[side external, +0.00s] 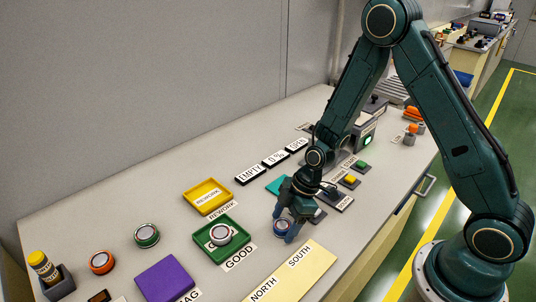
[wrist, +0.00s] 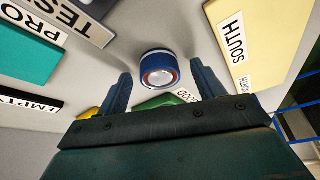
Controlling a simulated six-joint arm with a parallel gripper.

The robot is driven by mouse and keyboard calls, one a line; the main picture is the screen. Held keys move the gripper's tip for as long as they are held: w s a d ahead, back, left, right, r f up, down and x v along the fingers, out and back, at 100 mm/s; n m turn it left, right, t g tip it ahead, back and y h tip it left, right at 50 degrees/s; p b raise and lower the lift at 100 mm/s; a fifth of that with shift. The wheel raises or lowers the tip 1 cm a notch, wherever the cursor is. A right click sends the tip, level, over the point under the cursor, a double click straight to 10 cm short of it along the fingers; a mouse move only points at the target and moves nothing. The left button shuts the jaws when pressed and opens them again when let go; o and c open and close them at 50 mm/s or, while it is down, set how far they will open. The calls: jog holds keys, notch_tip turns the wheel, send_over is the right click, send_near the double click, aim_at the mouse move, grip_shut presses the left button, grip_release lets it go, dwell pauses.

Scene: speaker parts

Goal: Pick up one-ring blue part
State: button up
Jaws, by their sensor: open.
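A round blue part (side external: 281,227) with a silver centre stands on the grey table, right of the green tray. In the wrist view the blue part (wrist: 158,68) is upright, with one light band near its top edge and a reddish ring around the silver dome. My gripper (side external: 285,225) is low over it, pointing down. In the wrist view my gripper (wrist: 161,74) is open, one finger on each side of the part, with visible gaps. The fingers hide some of the part in the side view; I cannot tell their exact height there.
The green GOOD tray (side external: 207,247) holds another round part (side external: 220,234). Nearby are a yellow REWORK tray (side external: 193,203), a purple pad (side external: 165,279) and a cream NORTH/SOUTH board (side external: 283,281). Orange (side external: 102,262) and green (side external: 147,236) round parts stand at left. Dark label blocks lie behind.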

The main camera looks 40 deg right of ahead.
aim_at(285, 222)
jog(key=shift+c, duration=0.2)
jog(key=c, duration=1.2)
jog(key=shift+r, duration=0.15)
notch_tip(285, 222, up, 20)
jog(key=shift+w+d, duration=0.1)
dwell(0.6)
